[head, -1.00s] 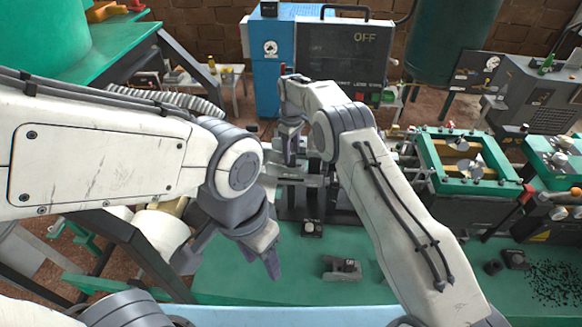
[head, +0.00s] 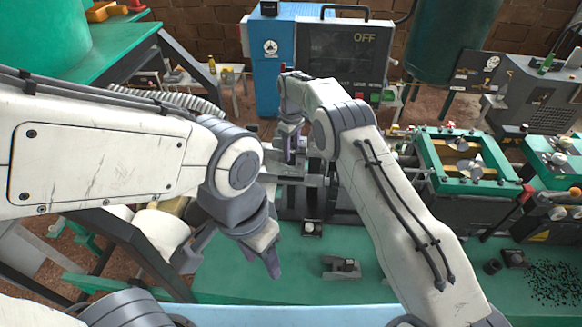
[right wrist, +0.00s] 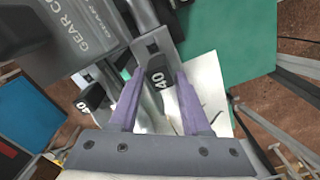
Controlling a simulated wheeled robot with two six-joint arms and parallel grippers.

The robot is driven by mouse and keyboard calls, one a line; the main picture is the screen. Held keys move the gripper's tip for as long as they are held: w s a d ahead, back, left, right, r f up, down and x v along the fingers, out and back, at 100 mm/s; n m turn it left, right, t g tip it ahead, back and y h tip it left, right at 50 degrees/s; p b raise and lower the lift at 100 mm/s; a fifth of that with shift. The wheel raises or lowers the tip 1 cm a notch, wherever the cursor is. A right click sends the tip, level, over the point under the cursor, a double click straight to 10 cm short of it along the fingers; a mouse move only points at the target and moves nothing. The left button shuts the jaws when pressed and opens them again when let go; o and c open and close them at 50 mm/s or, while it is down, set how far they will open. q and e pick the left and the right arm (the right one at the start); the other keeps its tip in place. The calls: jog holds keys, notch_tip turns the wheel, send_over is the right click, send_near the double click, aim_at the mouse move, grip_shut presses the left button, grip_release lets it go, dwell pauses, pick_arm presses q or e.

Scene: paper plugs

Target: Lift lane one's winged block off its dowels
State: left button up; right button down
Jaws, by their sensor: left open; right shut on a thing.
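My right gripper (head: 291,150) reaches down at the fixture in the middle of the head view. A similar dark block with a number (right wrist: 90,96) stands left of the fingers. My left gripper (head: 268,262) is open and empty, above the left part of the green bench.
A grey piece with a dark block (head: 342,267) lies on the green bench (head: 240,280). A small dark pad with a white top (head: 312,229) is behind it. A green-framed machine (head: 465,160) stands right. A dark panel reading OFF (head: 345,60) is behind.

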jog(key=shift+r, duration=0.25)
jog(key=shift+r+p, duration=0.75)
jog(key=shift+r, duration=0.55)
jog(key=shift+r, duration=0.2)
jog(key=shift+r+p, duration=1.05)
jog(key=shift+r, duration=0.35)
